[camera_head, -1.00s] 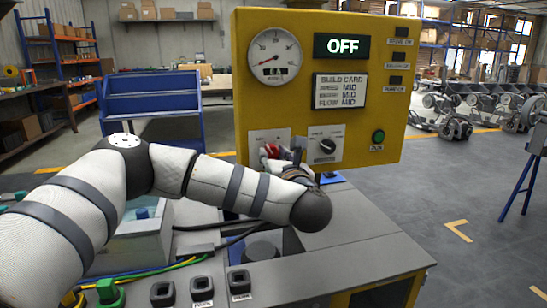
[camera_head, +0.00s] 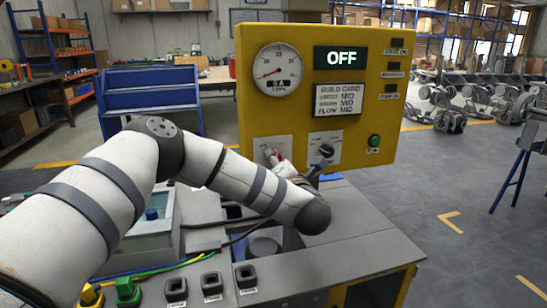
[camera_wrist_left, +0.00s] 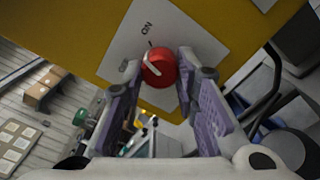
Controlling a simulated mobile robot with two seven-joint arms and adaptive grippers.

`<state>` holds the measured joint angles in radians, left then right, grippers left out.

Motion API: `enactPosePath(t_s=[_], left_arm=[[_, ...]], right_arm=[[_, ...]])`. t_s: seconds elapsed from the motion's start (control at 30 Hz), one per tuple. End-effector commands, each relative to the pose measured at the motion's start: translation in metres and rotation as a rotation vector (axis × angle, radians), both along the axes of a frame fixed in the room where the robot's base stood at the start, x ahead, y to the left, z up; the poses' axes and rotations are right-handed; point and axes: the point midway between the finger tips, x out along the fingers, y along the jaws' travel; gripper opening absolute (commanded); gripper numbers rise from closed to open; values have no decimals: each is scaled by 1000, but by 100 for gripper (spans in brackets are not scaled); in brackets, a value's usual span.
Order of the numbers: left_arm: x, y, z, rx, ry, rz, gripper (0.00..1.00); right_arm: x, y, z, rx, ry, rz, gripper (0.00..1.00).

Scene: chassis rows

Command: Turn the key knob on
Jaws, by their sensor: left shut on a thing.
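The red key knob (camera_wrist_left: 158,68) is on a white plate of the yellow panel. The wrist view shows its white pointer line, directed to the left of the "ON" mark (camera_wrist_left: 147,28). In the head view only a bit of red (camera_head: 281,155) shows at the lower left of the panel, mostly behind my gripper. My left gripper (camera_wrist_left: 168,85) is shut on the knob, with one purple-padded finger on each side. The display (camera_head: 341,59) above reads "OFF". My right gripper is in neither view.
The yellow panel (camera_head: 410,118) also carries a gauge (camera_head: 278,71), a build card (camera_head: 339,99), a black selector knob (camera_head: 326,150) and a green button (camera_head: 374,141). Several black sockets (camera_head: 211,283) line the grey bench below.

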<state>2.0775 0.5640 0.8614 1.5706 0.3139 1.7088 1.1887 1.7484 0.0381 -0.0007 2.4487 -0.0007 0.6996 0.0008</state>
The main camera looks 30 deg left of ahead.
Motion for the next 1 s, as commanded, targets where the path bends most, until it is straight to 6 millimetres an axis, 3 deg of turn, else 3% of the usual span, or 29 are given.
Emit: enactPosePath(t_s=[0.47, 1.0], left_arm=[[-1, 1, 2, 176, 206, 1, 0], [-1, 1, -1, 208, 248, 3, 0]], right_arm=[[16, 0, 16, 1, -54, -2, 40], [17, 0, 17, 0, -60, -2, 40]])
